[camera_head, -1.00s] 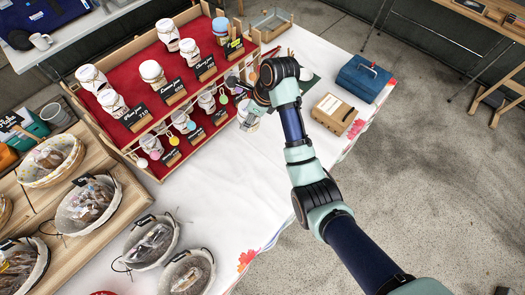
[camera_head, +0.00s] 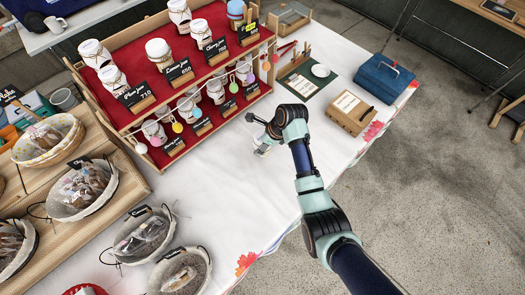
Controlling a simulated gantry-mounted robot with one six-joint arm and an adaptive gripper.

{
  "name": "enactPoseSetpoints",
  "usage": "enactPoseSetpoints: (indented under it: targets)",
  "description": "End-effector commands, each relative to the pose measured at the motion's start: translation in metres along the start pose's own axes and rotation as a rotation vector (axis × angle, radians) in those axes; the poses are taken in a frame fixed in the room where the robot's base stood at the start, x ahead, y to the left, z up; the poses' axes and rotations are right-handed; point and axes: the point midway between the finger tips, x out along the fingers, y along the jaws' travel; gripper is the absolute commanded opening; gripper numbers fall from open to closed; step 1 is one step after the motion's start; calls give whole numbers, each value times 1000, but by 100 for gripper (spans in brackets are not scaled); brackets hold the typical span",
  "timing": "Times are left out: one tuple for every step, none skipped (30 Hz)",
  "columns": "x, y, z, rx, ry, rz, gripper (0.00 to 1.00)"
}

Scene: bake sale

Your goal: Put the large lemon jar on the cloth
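My gripper (camera_head: 257,128) is over the white cloth (camera_head: 222,185) on the table, in front of the jar rack. A pale jar (camera_head: 263,150) shows just below the gripper, largely covered by the wrist, and seems to be held in it. Its label cannot be read, and I cannot tell whether its base touches the cloth. One white-lidded jar (camera_head: 160,50) stands behind the lemon sign (camera_head: 178,71) on the red upper shelf, with bare red beside it.
The wooden rack (camera_head: 122,128) holds several other jars. A dark green board (camera_head: 306,88) with a white round item, a wooden box (camera_head: 350,112) and a blue case (camera_head: 384,78) stand beyond. Baskets (camera_head: 145,235) line the left. The middle of the white cloth is clear.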

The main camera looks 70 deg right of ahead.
Motion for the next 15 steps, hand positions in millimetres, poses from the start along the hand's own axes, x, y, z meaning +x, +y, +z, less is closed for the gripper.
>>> enactPoseSetpoints:
  targets:
    - [2,-1,0,-1,-2,-2,15]
    - [2,-1,0,-1,-2,-2,15]
    - [2,-1,0,-1,-2,-2,15]
    - [3,-1,0,-1,-2,-2,15]
    - [4,-1,-1,-1,-1,-1,15]
    - [7,0,-3,0,-1,0,15]
    - [11,0,-4,0,0,0,15]
    - [16,0,-6,0,0,0,15]
    - [23,0,-9,0,0,0,15]
    - [29,0,-12,0,0,1,15]
    - [34,0,-14,0,0,1,15]
    - [40,0,-16,0,0,0,15]
    - [42,0,-17,0,0,0,15]
    - [43,0,-18,0,-1,0,15]
    - [43,0,-17,-1,-1,-1,15]
